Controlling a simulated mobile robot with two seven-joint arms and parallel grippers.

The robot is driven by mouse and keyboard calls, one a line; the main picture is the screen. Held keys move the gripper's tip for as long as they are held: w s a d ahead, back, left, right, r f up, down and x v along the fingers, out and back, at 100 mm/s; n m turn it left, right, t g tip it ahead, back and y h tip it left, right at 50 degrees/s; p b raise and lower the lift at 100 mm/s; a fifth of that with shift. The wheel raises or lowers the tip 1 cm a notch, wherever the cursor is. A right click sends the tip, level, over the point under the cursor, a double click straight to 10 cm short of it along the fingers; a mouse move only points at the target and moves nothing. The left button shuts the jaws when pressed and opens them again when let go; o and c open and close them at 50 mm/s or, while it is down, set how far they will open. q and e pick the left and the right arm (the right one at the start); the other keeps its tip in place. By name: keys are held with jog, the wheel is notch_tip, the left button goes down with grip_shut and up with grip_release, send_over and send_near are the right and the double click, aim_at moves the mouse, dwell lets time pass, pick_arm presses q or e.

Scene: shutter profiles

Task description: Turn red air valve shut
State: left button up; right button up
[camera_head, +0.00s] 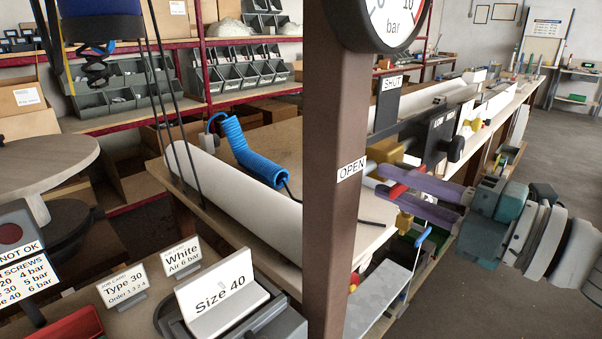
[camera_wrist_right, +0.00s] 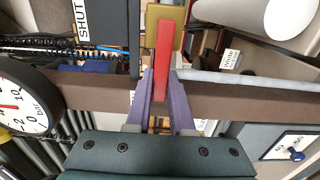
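The red valve handle (camera_head: 407,178) joins a yellow valve body (camera_head: 385,151) just right of the brown post. A SHUT label (camera_head: 391,83) is above it and an OPEN label (camera_head: 351,170) is on the post. My right gripper (camera_head: 380,180) reaches in from the right, its purple fingers on either side of the handle. In the right wrist view the handle (camera_wrist_right: 163,58) fills the gap between the fingertips (camera_wrist_right: 162,75), so the gripper looks shut on it. The yellow body (camera_wrist_right: 163,22) is beyond the fingers. Fingers partly hide the handle in the head view. My left gripper is not in view.
The brown post (camera_head: 337,200) with a round gauge (camera_head: 383,15) stands close left of the handle. A dark panel with a black knob (camera_head: 456,149) is just above the right fingers. A long bench runs behind. Open floor (camera_head: 565,140) lies at the right.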

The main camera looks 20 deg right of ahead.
grip_shut()
dwell(0.9)
